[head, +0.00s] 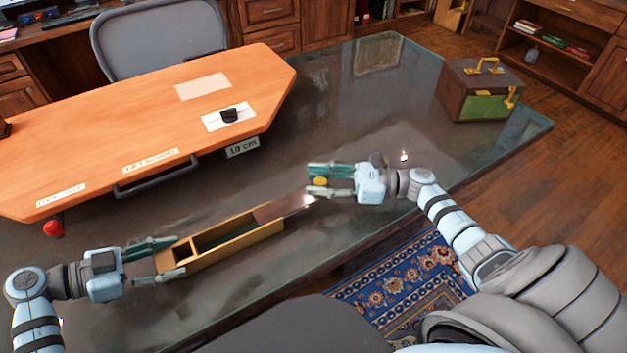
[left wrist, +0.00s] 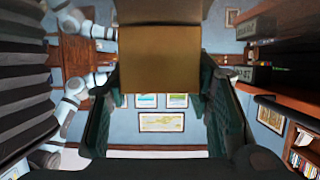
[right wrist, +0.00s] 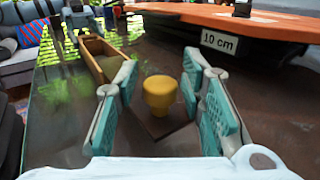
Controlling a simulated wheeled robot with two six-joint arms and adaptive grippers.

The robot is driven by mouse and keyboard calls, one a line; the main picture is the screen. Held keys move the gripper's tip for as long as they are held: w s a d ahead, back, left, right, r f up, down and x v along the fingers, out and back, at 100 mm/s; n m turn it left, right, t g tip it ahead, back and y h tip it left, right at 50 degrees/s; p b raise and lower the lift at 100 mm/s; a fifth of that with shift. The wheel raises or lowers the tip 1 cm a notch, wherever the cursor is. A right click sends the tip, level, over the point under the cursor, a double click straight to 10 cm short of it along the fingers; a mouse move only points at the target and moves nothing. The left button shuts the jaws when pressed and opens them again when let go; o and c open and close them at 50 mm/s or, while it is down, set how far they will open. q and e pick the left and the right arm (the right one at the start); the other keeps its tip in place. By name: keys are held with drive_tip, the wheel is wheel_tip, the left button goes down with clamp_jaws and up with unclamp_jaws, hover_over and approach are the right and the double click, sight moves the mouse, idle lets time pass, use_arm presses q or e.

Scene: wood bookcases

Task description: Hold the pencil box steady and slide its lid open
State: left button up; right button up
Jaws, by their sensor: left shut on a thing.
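The pencil box (head: 228,251) is a long yellow-brown wooden box on the glass desk top. Its dark brown lid (head: 283,208) sticks out past the right end, and the compartments on the left are uncovered. My left gripper (head: 160,261) is shut on the left end of the box; the box end fills the middle of the left wrist view (left wrist: 160,60). My right gripper (head: 320,181) is open around a yellow knob (right wrist: 160,95) on the lid. In the right wrist view, gaps show between the knob and both fingers.
An orange desk section (head: 140,110) with a dark handle and a "10 cm" label (head: 242,148) lies behind the box. A brown and green chest (head: 480,90) stands at the back right. The glass desk top (head: 350,100) between them is clear.

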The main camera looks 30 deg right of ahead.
drive_tip(key=v, duration=1.2)
use_arm(q)
drive_tip(key=o, duration=1.5)
